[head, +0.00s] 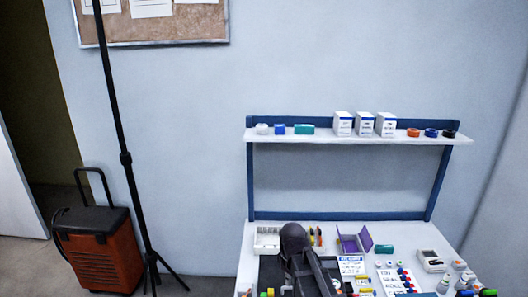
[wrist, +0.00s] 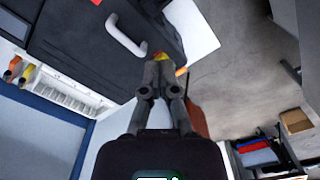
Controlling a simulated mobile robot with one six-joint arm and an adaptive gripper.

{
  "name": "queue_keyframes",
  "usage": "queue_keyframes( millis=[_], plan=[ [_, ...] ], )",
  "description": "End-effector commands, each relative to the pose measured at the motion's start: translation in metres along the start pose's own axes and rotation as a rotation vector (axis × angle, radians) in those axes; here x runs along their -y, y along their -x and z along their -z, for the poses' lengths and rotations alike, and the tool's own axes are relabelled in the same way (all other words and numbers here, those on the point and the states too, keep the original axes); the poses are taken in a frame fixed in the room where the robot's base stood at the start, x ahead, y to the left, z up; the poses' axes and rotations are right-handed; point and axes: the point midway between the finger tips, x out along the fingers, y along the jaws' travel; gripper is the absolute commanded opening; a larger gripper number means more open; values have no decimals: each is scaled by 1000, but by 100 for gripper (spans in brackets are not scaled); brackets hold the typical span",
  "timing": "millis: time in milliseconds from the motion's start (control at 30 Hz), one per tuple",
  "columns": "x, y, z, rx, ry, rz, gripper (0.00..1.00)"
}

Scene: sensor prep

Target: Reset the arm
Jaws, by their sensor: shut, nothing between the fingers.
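My gripper (wrist: 160,65) shows in the wrist view with its two dark fingers together and nothing between them. Its tips lie in front of the edge of a black surface with a pale handle (wrist: 125,37). I cannot tell how far apart they are. In the head view my dark arm stands over the front of the white workbench (head: 247,240), left of its middle. The arm hides part of the bench, and I cannot make out the fingers there.
A purple open box (head: 353,243), a white rack (head: 267,240) and several small bottles crowd the bench. A shelf (head: 340,138) with white cartons (head: 364,124) spans above it. A black stand (head: 125,160) and an orange-black case (head: 98,250) are at left.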

Motion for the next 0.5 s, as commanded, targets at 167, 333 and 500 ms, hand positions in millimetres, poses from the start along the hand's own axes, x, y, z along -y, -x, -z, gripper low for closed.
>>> queue_keyframes(
  millis=[167, 333, 500],
  plan=[
    [1, 31, -50, 0, -311, 0, 0],
    [2, 50, -88, 0, -589, 0, 0],
    [3, 61, -112, 0, -780, 0, 0]
  ],
)
